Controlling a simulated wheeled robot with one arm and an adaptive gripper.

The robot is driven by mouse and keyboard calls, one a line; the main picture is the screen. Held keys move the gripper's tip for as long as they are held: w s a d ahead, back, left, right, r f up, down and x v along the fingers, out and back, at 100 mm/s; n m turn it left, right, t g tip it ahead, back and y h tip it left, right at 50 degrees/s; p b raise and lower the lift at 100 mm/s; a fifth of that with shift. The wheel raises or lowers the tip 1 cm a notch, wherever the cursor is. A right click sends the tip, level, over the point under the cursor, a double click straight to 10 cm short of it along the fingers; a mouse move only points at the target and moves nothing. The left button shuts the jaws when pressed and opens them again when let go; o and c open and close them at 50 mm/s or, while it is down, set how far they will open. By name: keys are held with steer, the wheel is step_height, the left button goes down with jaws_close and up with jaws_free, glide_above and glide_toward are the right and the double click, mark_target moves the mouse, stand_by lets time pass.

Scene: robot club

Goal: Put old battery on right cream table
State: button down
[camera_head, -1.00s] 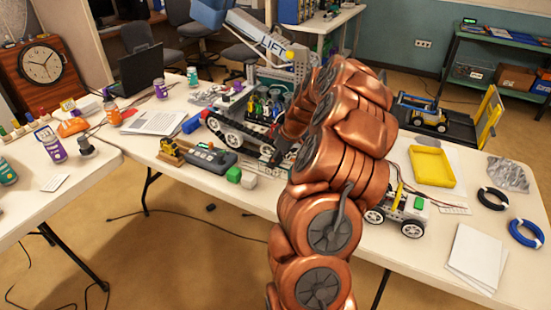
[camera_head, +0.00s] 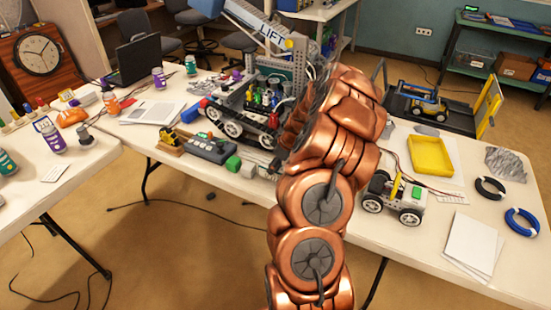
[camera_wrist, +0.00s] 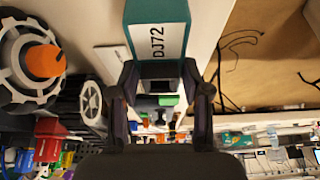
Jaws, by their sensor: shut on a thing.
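In the wrist view a teal block with a white label reading DJ72 (camera_wrist: 158,40), which I take to be the old battery, sits between the fingertips of my gripper (camera_wrist: 160,82). The fingers are closed on its two sides. In the head view my copper arm hides both the gripper and the block. The right cream table (camera_head: 350,235) spans the middle and right of the head view, with my arm reaching over it. Whether the block touches the table cannot be told.
Paper sheets (camera_head: 472,240) lie front right. Bare tabletop shows around the sheets. Another cream table (camera_head: 90,165) stands left.

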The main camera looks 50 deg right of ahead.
steer(key=shift+f, duration=0.55)
steer(key=shift+f+b, duration=0.5)
steer(key=shift+b, duration=0.3)
stand_by(0.4)
steer(key=shift+c, duration=2.2)
jaws_free()
steer(key=shift+s, duration=0.1)
steer(key=shift+r+b, duration=0.7)
steer(key=shift+r, duration=2.8)
